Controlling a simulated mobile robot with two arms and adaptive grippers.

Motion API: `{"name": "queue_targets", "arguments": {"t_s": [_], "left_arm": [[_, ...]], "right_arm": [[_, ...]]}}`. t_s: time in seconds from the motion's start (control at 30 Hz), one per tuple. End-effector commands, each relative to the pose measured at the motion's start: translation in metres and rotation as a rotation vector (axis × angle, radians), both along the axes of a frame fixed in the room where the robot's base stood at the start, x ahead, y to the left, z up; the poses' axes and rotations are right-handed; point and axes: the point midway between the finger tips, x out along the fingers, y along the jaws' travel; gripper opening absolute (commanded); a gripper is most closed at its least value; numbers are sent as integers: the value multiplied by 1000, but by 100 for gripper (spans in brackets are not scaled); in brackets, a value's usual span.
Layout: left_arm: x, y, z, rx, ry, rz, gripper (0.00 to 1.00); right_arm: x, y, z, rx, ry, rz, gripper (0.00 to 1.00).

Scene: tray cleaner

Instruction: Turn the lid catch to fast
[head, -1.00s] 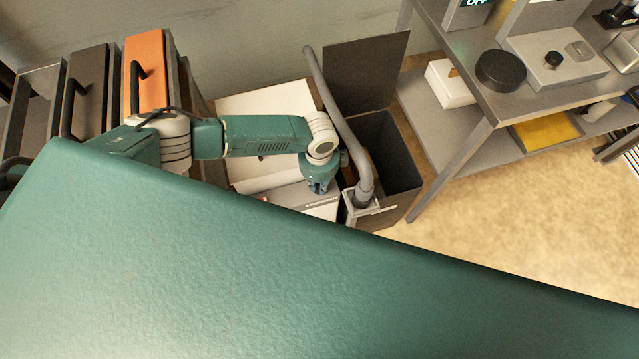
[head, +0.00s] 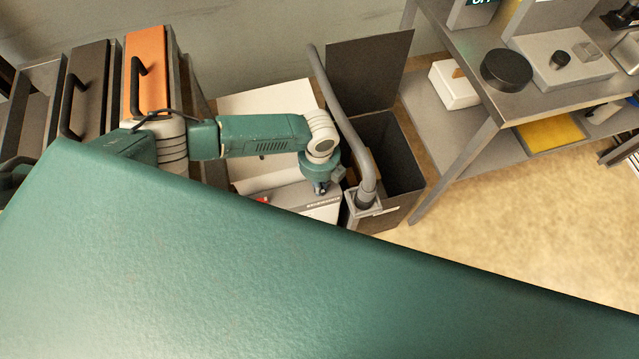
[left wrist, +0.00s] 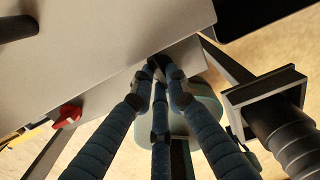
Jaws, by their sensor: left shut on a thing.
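The tray cleaner is a pale grey box (head: 310,196) below my left arm; its flat top (left wrist: 110,40) fills the upper left of the left wrist view. My left gripper (head: 321,188) points down at the cleaner's right end. In the left wrist view its three dark blue fingers (left wrist: 158,72) come together at the edge of the cleaner, shut on a small dark piece, which I take for the lid catch. The fingers hide most of it, so its setting cannot be read. My right gripper is in neither view.
A grey hose (head: 345,130) runs down close to the right of my left gripper. A red knob (left wrist: 67,115) sits on the cleaner's side. A dark open bin (head: 398,160) and a metal bench (head: 505,108) stand to the right. Drawers (head: 147,75) stand left.

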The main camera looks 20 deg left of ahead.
Motion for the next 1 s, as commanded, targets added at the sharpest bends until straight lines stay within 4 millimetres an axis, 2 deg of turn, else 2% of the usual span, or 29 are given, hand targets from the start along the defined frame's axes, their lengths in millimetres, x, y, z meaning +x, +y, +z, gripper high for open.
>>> {"name": "queue_targets", "arguments": {"t_s": [0.3,0.7,0.73,0.8,0.83,1.0], "left_arm": [[0,0,0,0,0,-73,0],[0,0,1,0,0,-80,0],[0,0,1,0,0,-80,16],[0,0,1,0,0,-79,30],[0,0,1,0,0,-79,33],[0,0,0,0,0,-78,33]], "right_arm": [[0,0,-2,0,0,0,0],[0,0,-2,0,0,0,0],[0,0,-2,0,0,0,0],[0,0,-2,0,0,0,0],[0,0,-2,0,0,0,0],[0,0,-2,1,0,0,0]]}}
